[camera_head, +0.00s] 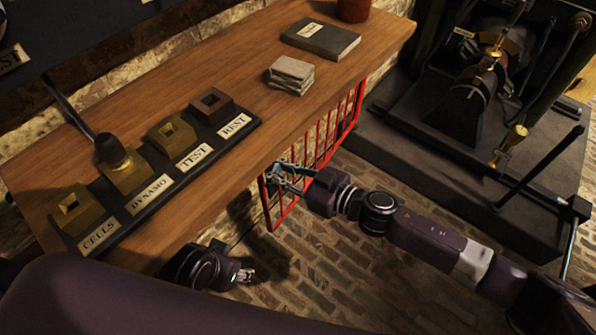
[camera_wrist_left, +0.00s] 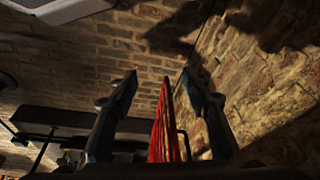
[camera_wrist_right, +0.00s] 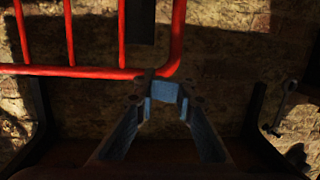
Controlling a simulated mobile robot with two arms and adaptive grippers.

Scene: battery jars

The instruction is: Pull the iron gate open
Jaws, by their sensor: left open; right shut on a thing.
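The iron gate (camera_head: 325,139) is a red barred frame below the front edge of the wooden bench. My right gripper (camera_head: 285,172) is at the gate's near end in the head view. My left gripper (camera_head: 245,275) is low, below the bench at the bottom of the head view. In the left wrist view the left gripper (camera_wrist_left: 160,85) is open and empty, and the red gate (camera_wrist_left: 164,130) shows between its fingers, apart from them.
The wooden bench (camera_head: 190,85) carries a black switch panel with several labelled brass blocks, a stack of pale cards (camera_head: 291,74), a dark book (camera_head: 321,38) and a red-brown pot (camera_head: 353,9). A dark machine (camera_head: 480,95) stands on a plinth at the right. The brick floor (camera_head: 330,245) between is clear.

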